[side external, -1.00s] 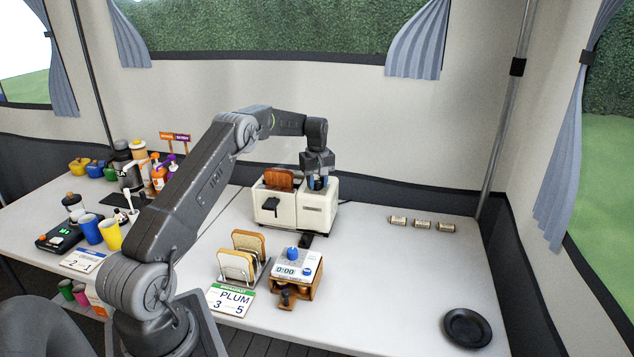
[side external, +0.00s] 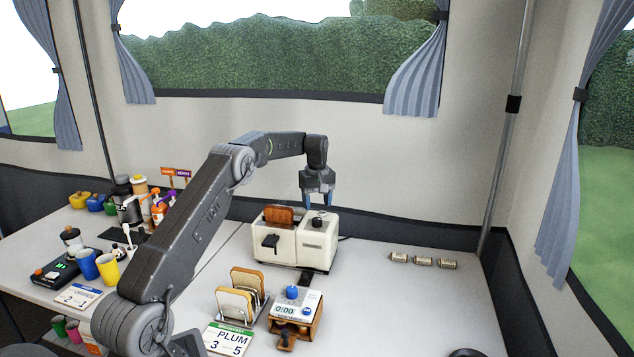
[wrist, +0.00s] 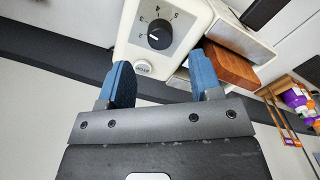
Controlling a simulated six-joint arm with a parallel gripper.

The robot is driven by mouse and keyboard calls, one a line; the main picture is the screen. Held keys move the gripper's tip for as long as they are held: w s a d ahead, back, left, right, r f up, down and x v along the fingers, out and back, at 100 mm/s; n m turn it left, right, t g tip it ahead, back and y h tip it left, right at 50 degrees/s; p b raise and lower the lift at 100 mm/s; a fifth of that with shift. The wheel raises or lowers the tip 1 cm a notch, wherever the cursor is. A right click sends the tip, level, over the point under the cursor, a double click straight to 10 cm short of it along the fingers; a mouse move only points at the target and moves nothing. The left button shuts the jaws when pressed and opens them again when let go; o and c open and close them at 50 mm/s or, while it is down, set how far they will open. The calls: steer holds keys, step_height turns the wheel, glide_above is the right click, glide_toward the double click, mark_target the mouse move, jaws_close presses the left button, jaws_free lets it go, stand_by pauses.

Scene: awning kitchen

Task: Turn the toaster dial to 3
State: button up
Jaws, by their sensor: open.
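The cream toaster (side external: 318,250) stands at the back of the table, with a brown bread slice (side external: 279,215) in its slot and a black lever on its front. Its black dial (side external: 318,222) is on top at the right end. In the wrist view the dial (wrist: 160,34) has numbers around it; its white mark seems to point left, near the 2, though it is small. My gripper (side external: 318,199) hangs above the dial, apart from it. In the wrist view my gripper (wrist: 163,72) has its blue fingers spread, with nothing between them.
In front are a toast rack (side external: 243,295), a timer box (side external: 296,308) with a blue knob, and a card (side external: 228,341) reading PLUM 3 5. Several small labelled pieces (side external: 423,261) lie right.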

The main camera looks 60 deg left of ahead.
mark_target(317, 219)
step_height(317, 219, up, 8)
stand_by(0.6)
steer(key=s+d+r+m+t, duration=0.1)
steer(key=s+d+r+m, duration=0.2)
steer(key=d, duration=0.4)
steer(key=s+d+r+m+t, duration=0.1)
steer(key=s+d+r+m, duration=0.1)
steer(key=d+r, duration=0.5)
steer(key=s+d+r+m, duration=0.2)
steer(key=s+d+r, duration=0.1)
steer(key=d, duration=0.5)
steer(key=s+d+f+m+t, duration=0.1)
steer(key=s+d+f+m, duration=0.2)
steer(key=s+d, duration=0.4)
steer(key=s+d+f+m+t, duration=0.2)
steer(key=s+d+f+m, duration=0.2)
steer(key=s, duration=1.1)
steer(key=d+m, duration=0.2)
steer(key=d, duration=0.2)
steer(key=shift+s+d+f+t, duration=0.15)
steer(key=shift+d+f+t, duration=0.05)
steer(key=shift+f+t, duration=0.1)
